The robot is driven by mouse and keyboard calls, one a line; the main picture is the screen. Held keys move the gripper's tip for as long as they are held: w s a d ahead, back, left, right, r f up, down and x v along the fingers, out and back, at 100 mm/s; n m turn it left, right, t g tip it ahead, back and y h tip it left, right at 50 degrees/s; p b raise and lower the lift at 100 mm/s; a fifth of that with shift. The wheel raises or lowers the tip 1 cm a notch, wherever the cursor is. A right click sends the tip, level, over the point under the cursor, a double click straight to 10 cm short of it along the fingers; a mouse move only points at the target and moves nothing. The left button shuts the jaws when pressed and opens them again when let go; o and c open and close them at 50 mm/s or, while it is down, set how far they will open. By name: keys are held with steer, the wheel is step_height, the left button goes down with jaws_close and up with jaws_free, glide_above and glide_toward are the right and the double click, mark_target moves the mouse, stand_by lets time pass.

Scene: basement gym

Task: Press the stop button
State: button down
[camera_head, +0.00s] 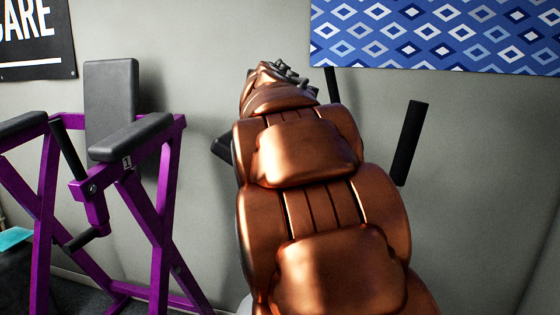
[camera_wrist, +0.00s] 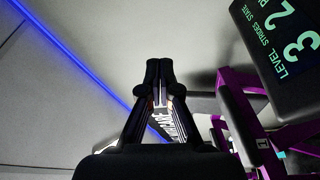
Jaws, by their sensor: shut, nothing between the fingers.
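No stop button can be made out in either view. A dark console screen (camera_wrist: 282,50) with green digits and the words LEVEL, STRIDES and STATE fills the upper right of the wrist view, turned sideways. Its right part is cut off by the frame. My gripper (camera_wrist: 160,68) shows in the middle of the wrist view, with its dark fingertips together and nothing between them. It is to the left of the screen in that picture and apart from it. In the head view my copper-coloured arm covers the middle and hides what lies behind it.
A purple gym frame with black pads (camera_head: 158,137) stands on the left; part of it also shows in the wrist view (camera_wrist: 235,105). A black upright bar (camera_head: 408,143) is right of my arm. A blue patterned hanging (camera_head: 440,35) is on the grey wall.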

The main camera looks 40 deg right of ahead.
steer(key=w+a+r+n+t+y+b, duration=0.2)
steer(key=w+r+n+t+y, duration=0.5)
steer(key=n, duration=1)
steer(key=s+d+f+n+g+b, duration=0.1)
steer(key=s+d+f+n+g, duration=0.2)
steer(key=d+f, duration=0.4)
steer(key=s+d+f+n+g+y, duration=0.1)
steer(key=s+d+f+n+g, duration=0.3)
steer(key=f, duration=0.9)
steer(key=d+n+g, duration=0.1)
steer(key=d+g, duration=0.2)
steer(key=shift+s+d+n+g+b, duration=0.2)
steer(key=shift+n+g+b, duration=0.1)
steer(key=shift+n+b, duration=0.1)
steer(key=shift+f, duration=0.15)
steer(key=w+f+b, duration=0.1)
steer(key=a+f+b, duration=0.1)
steer(key=f+b, duration=0.1)
steer(key=w+f+b, duration=0.1)
steer(key=f+b, duration=0.1)
steer(key=shift+w+a+f, duration=0.2)
steer(key=shift+w+a, duration=0.1)
steer(key=shift+a, duration=0.1)
steer(key=shift+w+a+f+b, duration=0.25)
steer(key=shift+w+f+b, duration=0.1)
steer(key=shift+f, duration=0.15)
steer(key=shift+w+a+f+b, duration=0.2)
steer(key=shift+w+f+b, duration=0.1)
steer(key=shift+f, duration=0.2)
